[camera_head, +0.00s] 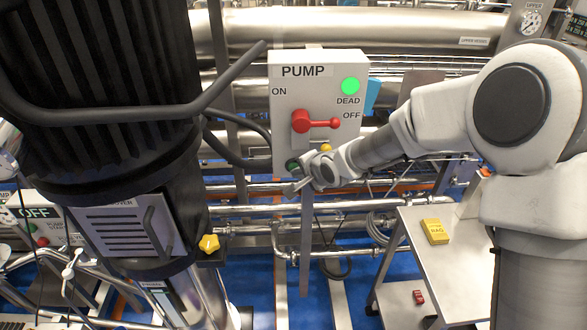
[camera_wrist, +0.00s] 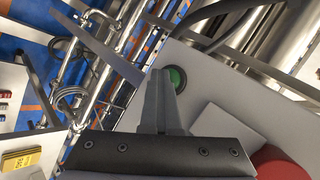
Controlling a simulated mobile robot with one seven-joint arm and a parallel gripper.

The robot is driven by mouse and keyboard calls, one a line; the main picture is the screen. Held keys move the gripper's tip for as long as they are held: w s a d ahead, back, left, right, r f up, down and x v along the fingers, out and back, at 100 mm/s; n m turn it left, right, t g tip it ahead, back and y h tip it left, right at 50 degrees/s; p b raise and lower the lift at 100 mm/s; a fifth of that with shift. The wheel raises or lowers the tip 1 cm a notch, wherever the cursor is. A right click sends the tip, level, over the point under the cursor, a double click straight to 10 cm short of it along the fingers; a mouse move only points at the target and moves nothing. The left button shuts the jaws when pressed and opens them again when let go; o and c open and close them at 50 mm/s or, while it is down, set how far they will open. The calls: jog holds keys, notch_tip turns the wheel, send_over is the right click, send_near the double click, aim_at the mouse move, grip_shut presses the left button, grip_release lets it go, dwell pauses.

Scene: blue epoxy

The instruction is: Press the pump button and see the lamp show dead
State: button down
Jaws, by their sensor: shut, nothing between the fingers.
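The grey pump panel (camera_head: 285,75) faces me, with ON, DEAD and OFF labels. Its round lamp (camera_head: 350,86) above the word DEAD shows bright green. The red rotary handle (camera_head: 301,121) points right, toward the OFF side; part of its red shape shows in the wrist view (camera_wrist: 280,164). A green push button (camera_head: 292,165) sits at the panel's lower left. In the wrist view, the green button (camera_wrist: 178,76) is just beyond and right of the fingertips. My gripper (camera_head: 292,188) is shut and empty, close by the button; I cannot tell whether it touches.
A large black motor (camera_head: 105,80) with a bent bar stands left of the panel. Steel pipes (camera_head: 400,25) run behind it. A steel table (camera_head: 455,265) with a yellow tag box (camera_head: 435,231) stands lower right. A second OFF panel (camera_head: 55,232) is at far left.

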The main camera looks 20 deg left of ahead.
jog(key=shift+w+a+r, duration=0.15)
jog(key=shift+w+r, duration=0.05)
jog(key=shift+w, duration=0.15)
jog(key=shift+s, duration=0.1)
dwell(0.4)
jog(key=s+d+b, duration=0.1)
jog(key=s+d, duration=0.2)
jog(key=s, duration=0.2)
jog(key=shift+s+f+b, duration=0.15)
jog(key=shift+s+b, duration=0.1)
jog(key=shift+b, duration=0.05)
dwell(0.4)
jog(key=shift+d, duration=0.1)
